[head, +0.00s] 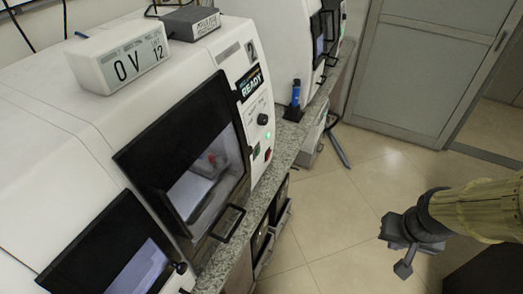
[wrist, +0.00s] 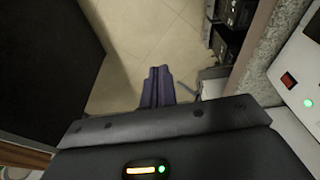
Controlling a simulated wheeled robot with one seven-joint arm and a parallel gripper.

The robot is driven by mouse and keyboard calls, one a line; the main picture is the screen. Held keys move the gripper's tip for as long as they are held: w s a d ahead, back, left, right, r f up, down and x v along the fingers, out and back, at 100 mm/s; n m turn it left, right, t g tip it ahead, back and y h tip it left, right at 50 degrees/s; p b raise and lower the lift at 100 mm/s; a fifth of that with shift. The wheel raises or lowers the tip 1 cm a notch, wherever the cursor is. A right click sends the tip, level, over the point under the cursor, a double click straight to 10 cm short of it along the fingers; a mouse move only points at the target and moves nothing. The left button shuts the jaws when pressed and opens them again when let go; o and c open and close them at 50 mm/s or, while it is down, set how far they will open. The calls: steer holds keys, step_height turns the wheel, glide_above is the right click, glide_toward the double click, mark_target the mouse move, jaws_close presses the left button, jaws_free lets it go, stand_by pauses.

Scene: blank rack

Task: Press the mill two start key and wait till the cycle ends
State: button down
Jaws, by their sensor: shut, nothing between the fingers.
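Mill two (head: 215,50) is the white machine marked with a 2, on the counter left of centre in the head view. Its small display (head: 250,83) reads READY, with a black knob below it. A green light (head: 268,134) glows beneath the knob, above small dark controls. Which one is the start key I cannot tell. The dark-framed window door (head: 190,155) looks shut. My gripper (head: 403,268) is at the right over the floor, well apart from the panel. In the wrist view its fingers (wrist: 155,85) are together and empty.
The wrist view shows a red switch (wrist: 288,82) and a green light (wrist: 308,103) on a white panel at right. Open tiled floor (head: 340,215) lies between counter and gripper.

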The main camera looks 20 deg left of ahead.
steer(key=w+a+f+n+t+y+p, duration=0.1)
steer(key=w+a+n+t+p, duration=0.2)
steer(key=w+a, duration=0.4)
steer(key=w+a+f+n+t+y+p, duration=0.1)
steer(key=w+a+f+n+y+p, duration=0.1)
steer(key=w+a+n, duration=0.45)
steer(key=w+a+f+n+t+y+p, duration=0.1)
steer(key=w+a+n+t+y+p, duration=0.1)
steer(key=a, duration=0.5)
steer(key=w+a+f+n+t+y+p, duration=0.1)
steer(key=w+a+n+t+y+p, duration=0.1)
steer(key=a, duration=0.6)
steer(key=w+n+y+p, duration=0.1)
steer(key=y, duration=0.1)
steer(key=shift+f+y, duration=0.15)
steer(key=shift+y, duration=0.15)
